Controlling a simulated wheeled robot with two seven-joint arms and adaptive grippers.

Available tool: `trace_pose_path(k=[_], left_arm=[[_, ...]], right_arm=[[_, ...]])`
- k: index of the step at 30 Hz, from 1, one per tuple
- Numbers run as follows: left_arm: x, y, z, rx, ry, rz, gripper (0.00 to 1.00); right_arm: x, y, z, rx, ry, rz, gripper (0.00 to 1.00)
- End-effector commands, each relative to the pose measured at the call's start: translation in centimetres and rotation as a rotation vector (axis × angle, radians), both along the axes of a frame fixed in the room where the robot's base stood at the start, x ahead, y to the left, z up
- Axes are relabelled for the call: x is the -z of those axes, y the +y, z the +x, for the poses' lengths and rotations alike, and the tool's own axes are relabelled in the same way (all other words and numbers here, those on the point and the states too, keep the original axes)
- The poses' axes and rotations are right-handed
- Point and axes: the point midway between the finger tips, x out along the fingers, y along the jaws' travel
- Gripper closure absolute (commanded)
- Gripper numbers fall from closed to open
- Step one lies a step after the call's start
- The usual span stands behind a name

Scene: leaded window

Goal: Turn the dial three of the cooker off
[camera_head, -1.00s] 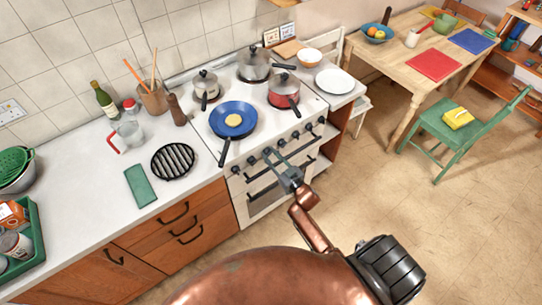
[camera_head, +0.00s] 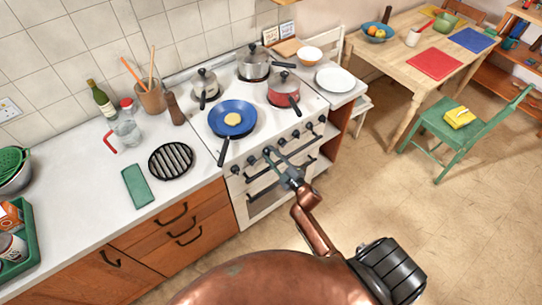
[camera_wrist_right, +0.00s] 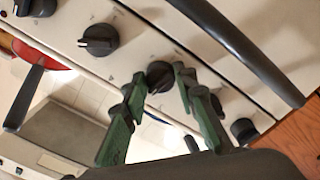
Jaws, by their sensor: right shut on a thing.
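The white cooker (camera_head: 210,150) has a row of black dials along its front panel. The third dial from the left (camera_wrist_right: 160,77) sits between the green fingertips of my right gripper (camera_wrist_right: 166,72) in the right wrist view. In the head view my right gripper (camera_head: 269,153) reaches the front panel at that dial, and its fingers largely hide it. The right gripper is shut on the dial. The neighbouring dial (camera_wrist_right: 100,40) stands free to its left in the wrist view. Another dial (camera_wrist_right: 243,130) shows to the right. My left gripper is not in view.
A blue frying pan (camera_head: 232,119) stands on the hob, its handle jutting over the front edge. The oven handle (camera_wrist_right: 235,45) runs close beside the dials. The floor (camera_head: 400,215) to the right is clear.

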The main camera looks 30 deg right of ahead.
Motion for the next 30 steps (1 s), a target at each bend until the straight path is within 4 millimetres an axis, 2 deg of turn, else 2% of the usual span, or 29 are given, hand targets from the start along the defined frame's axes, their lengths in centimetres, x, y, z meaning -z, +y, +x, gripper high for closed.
trace_pose_path(k=[12,28,29,30], left_arm=[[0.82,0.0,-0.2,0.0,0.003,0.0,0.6],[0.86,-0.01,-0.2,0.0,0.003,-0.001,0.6],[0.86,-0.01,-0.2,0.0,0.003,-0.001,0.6],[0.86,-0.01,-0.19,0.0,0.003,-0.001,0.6]], right_arm=[[0.15,0.02,-0.04,0.0,-0.012,-0.175,0.98],[0.11,0.02,-0.04,0.0,-0.013,-0.197,0.98],[0.11,0.02,-0.04,0.0,-0.013,-0.197,0.72],[0.12,0.03,-0.04,0.0,-0.013,-0.197,0.69]])
